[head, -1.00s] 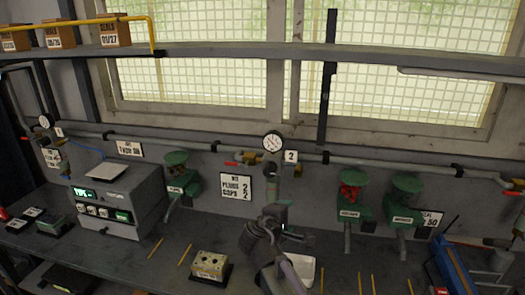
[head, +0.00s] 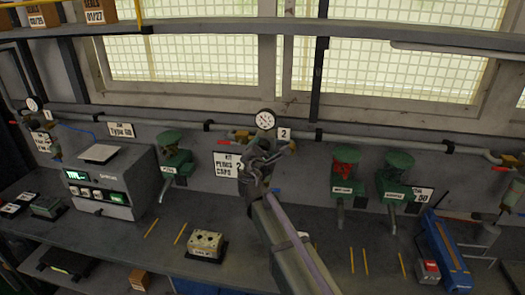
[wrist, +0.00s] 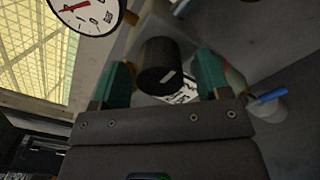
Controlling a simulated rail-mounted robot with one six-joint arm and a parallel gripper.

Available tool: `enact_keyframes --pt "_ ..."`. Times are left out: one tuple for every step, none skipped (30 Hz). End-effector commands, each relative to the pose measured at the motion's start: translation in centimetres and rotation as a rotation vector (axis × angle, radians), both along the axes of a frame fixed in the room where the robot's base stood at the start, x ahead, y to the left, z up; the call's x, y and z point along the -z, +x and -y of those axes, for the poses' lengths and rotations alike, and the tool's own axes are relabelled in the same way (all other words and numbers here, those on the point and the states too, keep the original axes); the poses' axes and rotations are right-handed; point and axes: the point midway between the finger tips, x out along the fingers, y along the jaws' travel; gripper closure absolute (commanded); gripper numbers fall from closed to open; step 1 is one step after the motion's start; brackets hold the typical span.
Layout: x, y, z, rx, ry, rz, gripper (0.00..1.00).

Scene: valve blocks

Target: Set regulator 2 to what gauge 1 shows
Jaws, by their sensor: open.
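Gauge 1 (head: 33,104) is a small round white dial at the far left of the pipe, beside a "1" label; its needle is too small to read. Gauge 2 (head: 265,119) stands mid-pipe beside a "2" label (head: 284,133). Its dial also shows in the wrist view (wrist: 88,10), cut off at the top, with a red needle. Regulator 2's black knob (wrist: 160,66) lies between the two green fingers of my gripper (wrist: 160,80), with slight gaps at the sides. My gripper (head: 258,163) is open just below gauge 2 and hides the knob in the head view.
A grey tester box (head: 125,180) stands on the bench at left. A beige block (head: 205,243) sits in front.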

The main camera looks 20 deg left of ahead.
Motion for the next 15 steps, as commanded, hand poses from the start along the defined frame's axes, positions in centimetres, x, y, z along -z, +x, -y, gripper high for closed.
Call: enact_keyframes --pt "0.0 0.39 -0.06 0.0 0.0 0.0 0.3" --pt "0.0 0.44 -0.04 0.0 0.0 0.0 0.3" --pt "0.0 0.44 -0.03 0.0 0.0 0.0 0.3" --pt "0.0 0.42 -0.01 0.0 0.0 0.0 0.3" --pt "0.0 0.39 0.0 0.0 0.0 0.0 0.3" --pt "0.0 0.38 0.0 0.0 0.0 0.0 0.3" --pt "0.0 0.37 0.0 0.0 0.0 0.0 0.3" --pt "0.0 0.37 0.0 0.0 0.001 0.0 0.32" --pt "0.0 0.36 0.0 0.0 0.001 0.0 0.36" --pt "0.0 0.36 0.0 0.0 0.001 0.0 0.39" --pt "0.0 0.36 0.0 0.0 0.001 0.0 0.42" --pt "0.0 0.35 -0.01 0.0 0.001 0.0 0.46" --pt "0.01 0.35 0.0 0.0 0.001 0.0 0.49" --pt "0.0 0.35 -0.01 0.0 0.001 0.0 0.52" --pt "0.0 0.35 -0.01 0.0 0.001 0.0 0.55"
